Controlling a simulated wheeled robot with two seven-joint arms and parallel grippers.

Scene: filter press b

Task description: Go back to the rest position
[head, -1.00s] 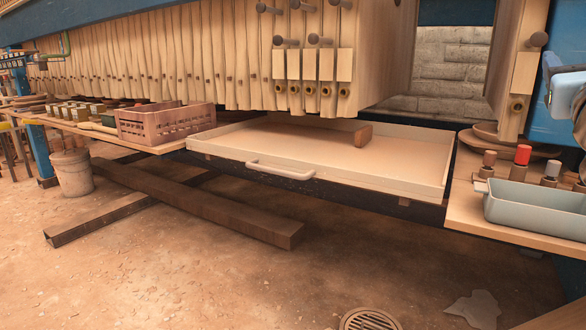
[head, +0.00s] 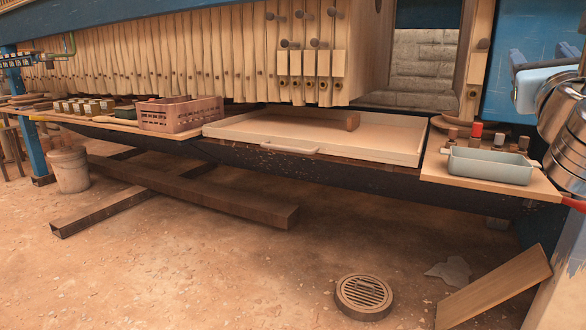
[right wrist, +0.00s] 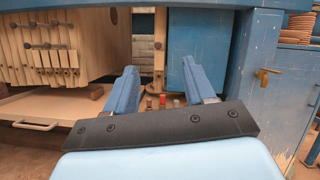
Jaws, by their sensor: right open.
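My right gripper (head: 522,75) shows at the right edge of the head view, above the right-hand table. In the right wrist view its two blue fingers (right wrist: 162,82) stand wide apart with nothing between them. Beyond the fingers are small bottles, one with a red cap (right wrist: 162,98). My left gripper is in neither view.
A shallow wooden tray (head: 235,138) with a front handle (head: 290,149) sits below the hanging plates. A grey-blue bin (head: 490,168) stands on the right table (head: 530,185). A slatted crate (head: 180,115) is left. Dark beams (head: 220,198) and a drain (head: 363,293) are on the floor.

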